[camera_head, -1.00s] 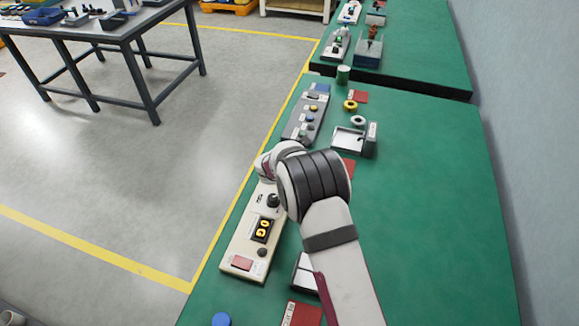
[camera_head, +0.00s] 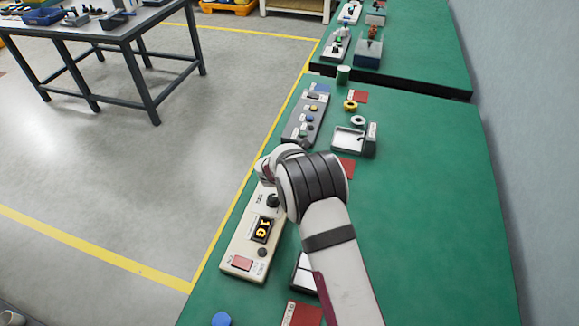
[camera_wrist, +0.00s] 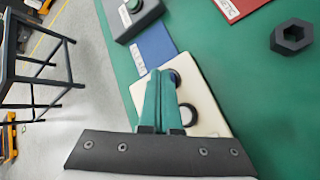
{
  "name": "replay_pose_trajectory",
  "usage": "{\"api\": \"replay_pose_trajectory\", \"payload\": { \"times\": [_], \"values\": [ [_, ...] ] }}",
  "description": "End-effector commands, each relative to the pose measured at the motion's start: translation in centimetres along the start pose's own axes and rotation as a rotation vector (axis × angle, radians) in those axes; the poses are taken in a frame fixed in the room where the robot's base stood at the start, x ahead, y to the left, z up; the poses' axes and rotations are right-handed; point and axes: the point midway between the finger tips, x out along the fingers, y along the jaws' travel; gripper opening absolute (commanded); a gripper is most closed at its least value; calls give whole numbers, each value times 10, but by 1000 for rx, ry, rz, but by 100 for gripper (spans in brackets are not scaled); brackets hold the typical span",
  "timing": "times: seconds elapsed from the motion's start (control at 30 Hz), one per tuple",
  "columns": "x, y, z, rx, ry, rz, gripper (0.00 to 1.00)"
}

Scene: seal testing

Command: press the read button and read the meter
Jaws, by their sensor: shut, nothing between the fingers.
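A beige meter panel (camera_head: 238,246) lies along the left edge of the green table. Its small dark display (camera_head: 262,229) glows with yellow characters turned sideways, which look like "1G". A black knob (camera_head: 272,200) is above the display. A dark round button (camera_head: 262,252) and a red patch (camera_head: 243,263) are below it. In the wrist view my gripper (camera_wrist: 161,76) has its teal fingers together and empty over the beige panel (camera_wrist: 208,92). A dark round part (camera_wrist: 175,77) is beside the fingertips; contact cannot be told. In the head view my arm hides the fingers and the panel's far end.
A grey panel with buttons (camera_head: 306,118) lies farther along the table edge. A white tray device (camera_head: 348,140), a yellow ring (camera_head: 350,105) and red cards stand near it. A black hexagonal ring (camera_wrist: 292,37) shows in the wrist view. The table's right side is clear.

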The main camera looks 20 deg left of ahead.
Motion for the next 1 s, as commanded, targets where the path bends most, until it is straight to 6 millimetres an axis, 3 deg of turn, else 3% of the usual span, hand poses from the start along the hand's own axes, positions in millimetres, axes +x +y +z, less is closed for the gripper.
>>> {"api": "replay_pose_trajectory", "payload": {
  "times": [1.0],
  "values": [
    [-17, 12, 12, 1, -1, 1, 0]
  ]
}}
